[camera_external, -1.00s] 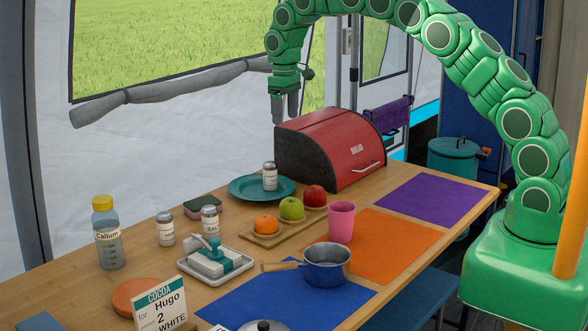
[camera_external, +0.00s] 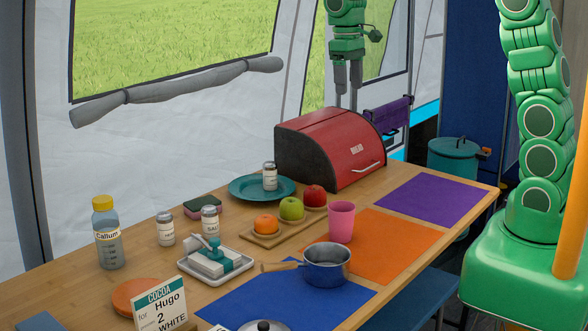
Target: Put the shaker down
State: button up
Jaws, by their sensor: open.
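Three small white shakers with grey tops are in view. One shaker (camera_external: 270,177) stands upright on the teal plate (camera_external: 247,188) beside the bread bin. Another shaker (camera_external: 166,229) stands right of the bottle, and a third, marked SALT (camera_external: 210,220), stands near the sponge. My gripper (camera_external: 347,92) is above and behind the red bread bin (camera_external: 329,147), at the top of the picture. Its fingers point down, apart and empty. It touches none of the shakers.
A board with fruit (camera_external: 259,239), a pink cup (camera_external: 341,222), a blue pot (camera_external: 326,266) and a butter dish (camera_external: 215,264) stand mid-table. A bottle (camera_external: 109,240) stands at left. The purple mat (camera_external: 432,196) is bare.

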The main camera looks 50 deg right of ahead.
jog(key=s+m, duration=0.1)
jog(key=s, duration=3.5)
jog(key=shift+a+f+g, duration=0.3)
jog(key=shift+f+g, duration=0.1)
jog(key=shift+f, duration=0.05)
jog(key=shift+o, duration=0.3)
jog(key=shift+w, duration=0.1)
